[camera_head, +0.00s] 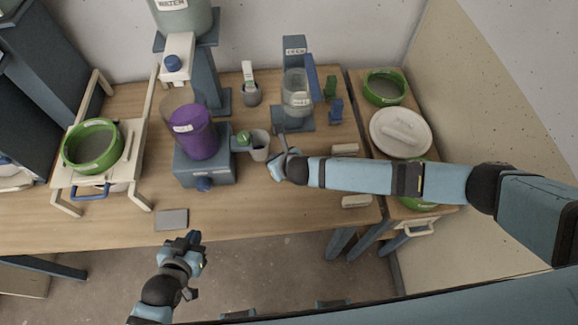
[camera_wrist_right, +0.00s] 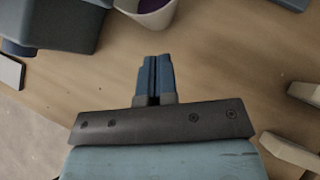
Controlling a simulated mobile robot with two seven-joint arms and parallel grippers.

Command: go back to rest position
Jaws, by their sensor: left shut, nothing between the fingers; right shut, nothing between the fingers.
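My left gripper (camera_head: 192,238) is shut and empty, in front of the table's front edge and below the small grey slab. My right arm reaches in from the right across the table. My right gripper (camera_head: 284,156) is over the tabletop, beside a small pale cup (camera_head: 259,148). In the right wrist view the right gripper (camera_wrist_right: 154,62) has its two fingers together with nothing between them. The cup (camera_wrist_right: 150,12) shows beyond the fingertips with something purple inside; I cannot tell whether they touch it.
A purple container (camera_head: 196,138) stands on a blue-grey base left of the cup. A green-rimmed bucket (camera_head: 92,148) sits in a pale frame at left. A clear vessel (camera_head: 297,98) stands behind the right gripper. A white lid (camera_head: 400,133) lies at right. The front left tabletop (camera_head: 110,222) is clear.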

